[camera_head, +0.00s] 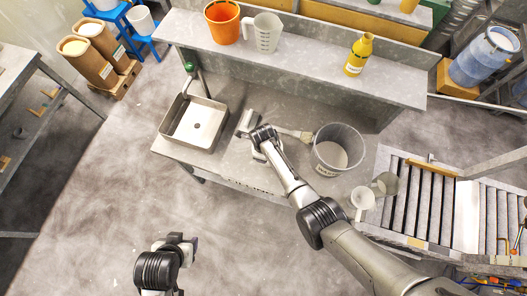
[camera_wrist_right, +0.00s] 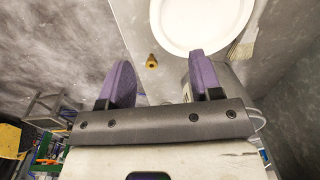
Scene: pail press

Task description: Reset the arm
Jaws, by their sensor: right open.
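My right arm reaches in from the lower right, with its wrist over the workbench (camera_head: 235,165), left of the pail. In the right wrist view the right gripper (camera_wrist_right: 160,75) is open, its two purple-padded fingers apart with nothing between them. A white round thing (camera_wrist_right: 200,15) lies beyond the fingertips; I cannot tell what it is. A grey translucent pail (camera_head: 337,150) stands on the bench, to the right of my right wrist. My left gripper (camera_head: 180,240) is low in the head view, over the floor and away from the bench; its fingers are not clear.
A sink (camera_head: 196,122) is set at the bench's left end. The shelf behind holds an orange bucket (camera_head: 222,22), a white jug (camera_head: 263,33) and a yellow bottle (camera_head: 358,55). A roller conveyor (camera_head: 425,205) stands at right. The floor at lower left is mostly clear.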

